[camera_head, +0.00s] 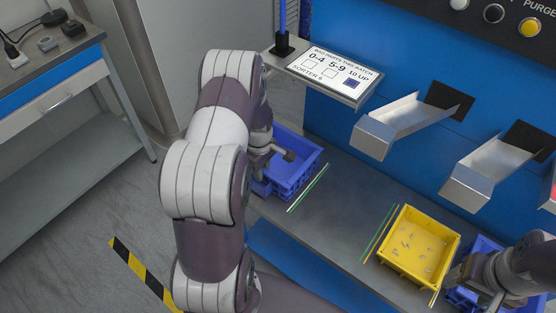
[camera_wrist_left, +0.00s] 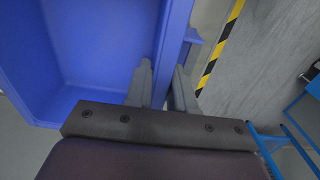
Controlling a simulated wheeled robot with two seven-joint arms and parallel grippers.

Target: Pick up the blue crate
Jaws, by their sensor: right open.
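A blue crate (camera_head: 311,171) stands at the left end of the grey shelf, partly hidden behind my left arm. My left gripper (camera_head: 268,168) is at its left side. In the left wrist view, the blue crate (camera_wrist_left: 100,40) fills the upper left, and the two fingers of my left gripper (camera_wrist_left: 163,88) straddle one side wall, close against it on both sides. I cannot tell whether the crate is clear of the shelf. A second blue crate (camera_head: 482,243) is at the lower right, partly covered by my right arm. My right gripper (camera_head: 490,301) is open over it.
A yellow crate (camera_head: 388,256) with small parts inside stands between the blue crates. Coloured strips (camera_head: 308,188) lie on the shelf. Metal chutes (camera_head: 385,128) and a sign plate (camera_head: 340,75) jut out above. A workbench (camera_head: 60,85) is at the left; floor between is free.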

